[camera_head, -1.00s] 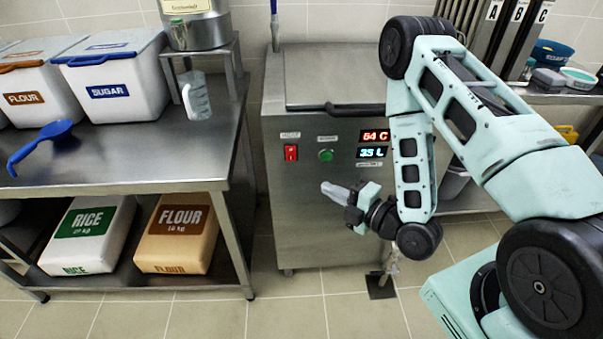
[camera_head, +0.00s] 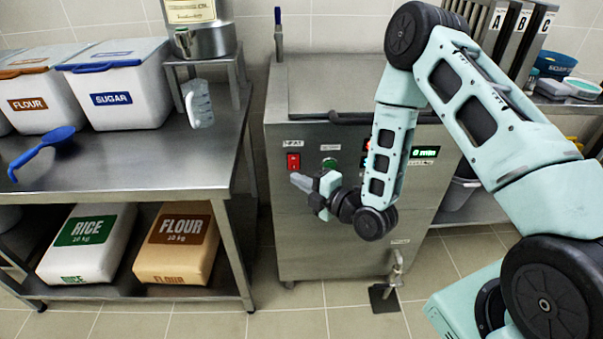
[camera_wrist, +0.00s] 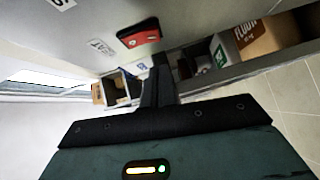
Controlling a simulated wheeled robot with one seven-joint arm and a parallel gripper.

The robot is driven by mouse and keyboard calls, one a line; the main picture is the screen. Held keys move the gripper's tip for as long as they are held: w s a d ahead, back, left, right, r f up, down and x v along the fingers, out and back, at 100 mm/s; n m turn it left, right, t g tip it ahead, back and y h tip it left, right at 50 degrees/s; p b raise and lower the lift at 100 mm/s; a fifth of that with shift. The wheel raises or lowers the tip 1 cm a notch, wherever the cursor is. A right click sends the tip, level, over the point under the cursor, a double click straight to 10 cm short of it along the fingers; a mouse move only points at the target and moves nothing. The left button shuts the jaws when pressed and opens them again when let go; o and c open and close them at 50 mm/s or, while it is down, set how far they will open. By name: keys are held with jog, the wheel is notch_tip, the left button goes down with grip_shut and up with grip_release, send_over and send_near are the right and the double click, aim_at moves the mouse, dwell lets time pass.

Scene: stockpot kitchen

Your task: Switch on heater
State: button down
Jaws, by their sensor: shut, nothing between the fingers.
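In the wrist view the shut fingers (camera_wrist: 158,75) point towards the panel, close beneath the switch. I cannot tell whether they touch the panel.
A steel table (camera_head: 130,170) with flour and sugar bins stands at left. A drain tap (camera_head: 396,268) juts out low on the kettle's front.

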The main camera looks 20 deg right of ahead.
aim_at(291, 169)
jog(key=w, duration=0.1)
jog(key=w+d, duration=0.1)
jog(key=w, duration=0.1)
jog(key=shift+d+f, duration=0.15)
jog(key=shift+f, duration=0.1)
jog(key=shift+w+f+b, duration=0.2)
jog(key=shift+b, duration=0.1)
jog(key=shift+d+r, duration=0.1)
